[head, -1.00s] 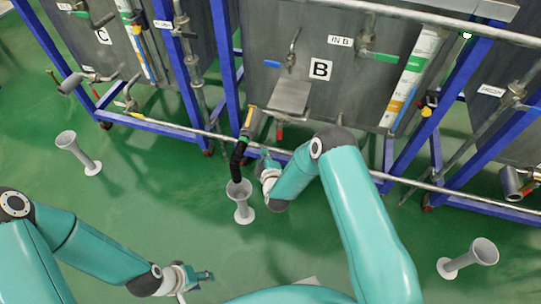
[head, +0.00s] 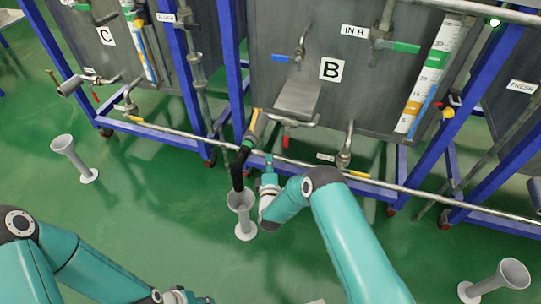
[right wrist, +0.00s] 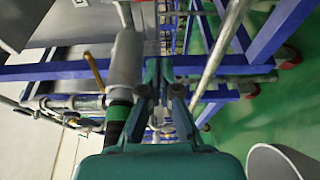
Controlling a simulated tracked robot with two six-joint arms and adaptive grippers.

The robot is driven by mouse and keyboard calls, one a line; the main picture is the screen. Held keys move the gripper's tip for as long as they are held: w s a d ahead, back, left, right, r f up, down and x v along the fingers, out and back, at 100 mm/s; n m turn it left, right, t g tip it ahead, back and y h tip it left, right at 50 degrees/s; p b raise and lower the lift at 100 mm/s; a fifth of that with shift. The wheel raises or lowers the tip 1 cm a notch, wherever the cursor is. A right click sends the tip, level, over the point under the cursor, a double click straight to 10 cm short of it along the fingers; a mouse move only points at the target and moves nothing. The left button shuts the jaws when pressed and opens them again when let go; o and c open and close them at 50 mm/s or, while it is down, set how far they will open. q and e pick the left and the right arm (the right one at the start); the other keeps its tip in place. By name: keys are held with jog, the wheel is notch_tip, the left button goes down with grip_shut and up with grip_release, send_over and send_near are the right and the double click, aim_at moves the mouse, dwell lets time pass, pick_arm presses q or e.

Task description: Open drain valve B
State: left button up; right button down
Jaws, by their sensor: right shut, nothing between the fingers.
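Tank B (head: 280,85) carries a white B label. Below it, a grey outlet fitting (head: 257,128) with a yellow lever (head: 252,119) feeds a black hose (head: 239,168) that ends in a grey funnel stand (head: 243,215). A red lever (head: 286,138) hangs beside the fitting. I cannot read which one is marked as the drain valve. My right gripper (head: 269,160) is just right of the hose, shut and empty. In the right wrist view its fingers (right wrist: 165,98) point at the frame, with the grey fitting (right wrist: 125,65) and yellow lever (right wrist: 94,72) to their left. My left gripper (head: 188,298) is mostly cut off at the bottom edge.
A long grey pipe (head: 420,195) and blue frame bars (head: 229,60) run close around my right gripper. Another yellow lever (head: 356,174) is to the right, by a small label. Further funnel stands are at the left (head: 73,158) and lower right (head: 500,283). The green floor between is clear.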

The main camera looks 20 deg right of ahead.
aim_at(286, 142)
jog(key=b+x, duration=0.4)
jog(key=x, duration=0.5)
jog(key=shift+s+d, duration=0.5)
jog(key=shift+d, duration=0.35)
jog(key=shift+s+d, duration=0.5)
jog(key=shift+d, duration=0.35)
